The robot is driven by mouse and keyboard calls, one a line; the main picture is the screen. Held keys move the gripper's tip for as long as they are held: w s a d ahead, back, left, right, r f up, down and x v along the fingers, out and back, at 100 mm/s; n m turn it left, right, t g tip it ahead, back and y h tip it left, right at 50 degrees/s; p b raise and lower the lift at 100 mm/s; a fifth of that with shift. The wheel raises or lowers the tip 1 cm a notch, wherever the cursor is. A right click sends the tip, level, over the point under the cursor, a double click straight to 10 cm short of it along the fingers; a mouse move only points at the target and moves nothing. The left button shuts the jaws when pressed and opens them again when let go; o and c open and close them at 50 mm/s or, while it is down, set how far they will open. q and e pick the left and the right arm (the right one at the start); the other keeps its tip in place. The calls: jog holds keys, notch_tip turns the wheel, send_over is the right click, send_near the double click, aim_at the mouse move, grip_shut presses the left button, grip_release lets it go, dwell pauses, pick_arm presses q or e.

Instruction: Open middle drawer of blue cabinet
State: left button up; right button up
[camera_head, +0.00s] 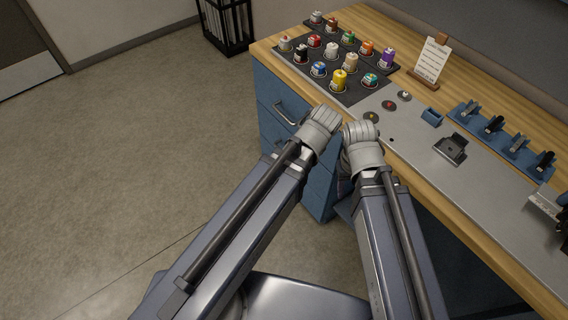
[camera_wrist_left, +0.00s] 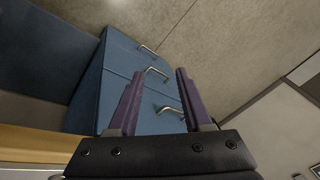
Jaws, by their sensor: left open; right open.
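The blue cabinet (camera_head: 265,88) stands under the left end of the wooden counter. The middle drawer's handle (camera_wrist_left: 157,73) appears between the fingertips of my left gripper (camera_wrist_left: 160,74). That gripper is open and empty, with purple fingers; its distance from the handle is unclear. My right gripper (camera_head: 346,186) is mostly hidden below its wrist, beside the counter's front edge.
The wooden counter (camera_head: 467,222) runs along the right. It carries a dark tray (camera_head: 304,71) of several coloured bottles, a note stand (camera_head: 431,62) and a blue rack (camera_head: 500,140). A black bin (camera_head: 229,25) stands at the back. The floor left of the cabinet is clear.

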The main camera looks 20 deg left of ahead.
pick_arm(q)
jog(key=w+a+f+n+t+y+b, duration=0.2)
jog(key=w+f+n+b, duration=0.3)
jog(key=f+b, duration=0.8)
jog(key=w+a+f+n+t+y+b, duration=0.1)
jog(key=w+a+f+n+t+b, duration=0.3)
jog(key=w+f+b, duration=0.6)
jog(key=w+a+f+n+t+y+b, duration=0.2)
jog(key=w+f+n+b, duration=0.6)
jog(key=f+b, duration=0.8)
jog(key=a+t+b, duration=0.1)
jog(key=t+b, duration=0.1)
jog(key=b, duration=1.2)
jog(key=shift+f+t+y, duration=0.3)
jog(key=shift+f+t, duration=0.1)
jog(key=shift+w, duration=0.15)
jog(key=b+x, duration=0.1)
jog(key=x, duration=0.6)
jog(key=shift+w+a+f+b, duration=0.15)
jog(key=shift+w+a+b, duration=0.15)
jog(key=shift+b, duration=0.1)
grip_shut()
